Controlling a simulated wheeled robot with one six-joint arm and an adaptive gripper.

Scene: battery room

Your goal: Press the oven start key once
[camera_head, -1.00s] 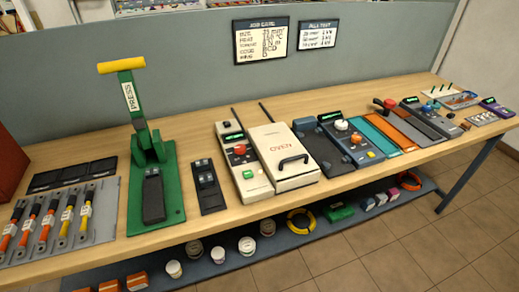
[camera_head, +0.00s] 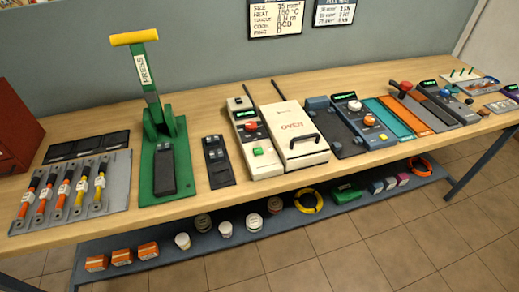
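The oven (camera_head: 300,145) is a cream box with a black handle and red "OVEN" lettering, standing shut near the middle of the bench. Directly left of it is its cream control panel (camera_head: 266,167), with a small green-lit display at the top, a red knob (camera_head: 251,127) and a green key (camera_head: 258,152) near the front end. Any lettering on the green key is too small to read. My gripper and arm do not show in this view, so nothing of mine is seen touching the panel.
A green press (camera_head: 160,195) with a raised yellow-handled lever stands left. Cables with coloured sleeves lie on a grey plate (camera_head: 121,166) at far left. Other devices with knobs fill the bench's right side. The wooden front edge (camera_head: 215,198) is bare; a lower shelf (camera_head: 240,238) holds tins and boxes.

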